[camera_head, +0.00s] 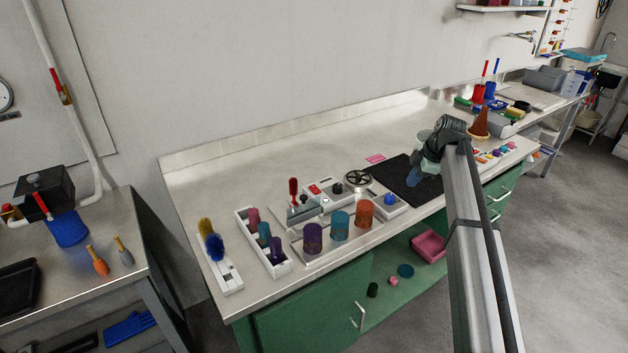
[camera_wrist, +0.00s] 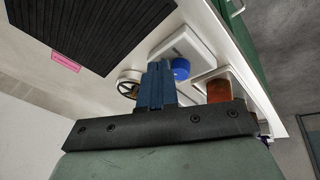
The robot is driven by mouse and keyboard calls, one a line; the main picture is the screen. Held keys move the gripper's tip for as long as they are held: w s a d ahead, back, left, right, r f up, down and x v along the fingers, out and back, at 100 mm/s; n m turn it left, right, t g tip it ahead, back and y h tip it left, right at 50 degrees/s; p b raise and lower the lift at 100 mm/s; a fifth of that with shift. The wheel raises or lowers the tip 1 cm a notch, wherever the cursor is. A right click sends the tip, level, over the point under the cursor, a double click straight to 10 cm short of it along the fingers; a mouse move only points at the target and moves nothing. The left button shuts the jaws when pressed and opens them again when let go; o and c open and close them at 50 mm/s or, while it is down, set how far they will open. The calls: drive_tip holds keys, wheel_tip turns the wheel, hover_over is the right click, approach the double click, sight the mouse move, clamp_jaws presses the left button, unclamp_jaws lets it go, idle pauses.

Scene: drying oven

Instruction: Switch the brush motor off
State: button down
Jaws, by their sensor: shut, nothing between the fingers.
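A yellow brush (camera_head: 205,227) and a blue brush (camera_head: 214,247) stand at the far end of a long white base (camera_head: 230,277) at the bench's left end. Small details on the base's near part are too small to read as a switch position. My gripper (camera_head: 414,176) is shut and empty above the black ribbed mat, far to the right of the brushes. In the wrist view its blue fingers (camera_wrist: 157,70) are together, near a white box (camera_wrist: 182,48) with a blue knob (camera_wrist: 181,69). The brushes are not in the wrist view.
Between gripper and brushes stand a red lever (camera_head: 293,190), a box with a black knob (camera_head: 337,188), a handwheel (camera_head: 358,178), and purple, teal and orange cylinders (camera_head: 313,238). A white rack (camera_head: 262,250) stands beside the brush base. The bench behind is clear.

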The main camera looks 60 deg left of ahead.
drive_tip(key=s+a+r+n+h, duration=0.1)
drive_tip(key=s+a+r+n, duration=0.15)
drive_tip(key=s+a, duration=0.25)
drive_tip(key=s+a+r+n, duration=0.1)
drive_tip(key=s+a+r, duration=0.2)
drive_tip(key=s+a, duration=0.2)
wheel_tip(320, 180, up, 4)
drive_tip(key=n+h, duration=0.2)
drive_tip(key=n, duration=0.2)
hover_over(313, 187)
drive_tip(key=d, duration=0.2)
drive_tip(key=shift+r+m+t, duration=0.2)
drive_tip(key=shift+m+t, duration=0.05)
drive_tip(key=shift+t, duration=0.15)
drive_tip(key=f, duration=0.4)
drive_tip(key=a+f, duration=0.1)
drive_tip(key=f, duration=0.7)
drive_tip(key=shift+a+f, duration=0.1)
drive_tip(key=shift+a, duration=0.15)
drive_tip(key=shift+a+f, duration=0.15)
drive_tip(key=shift+f, duration=0.7)
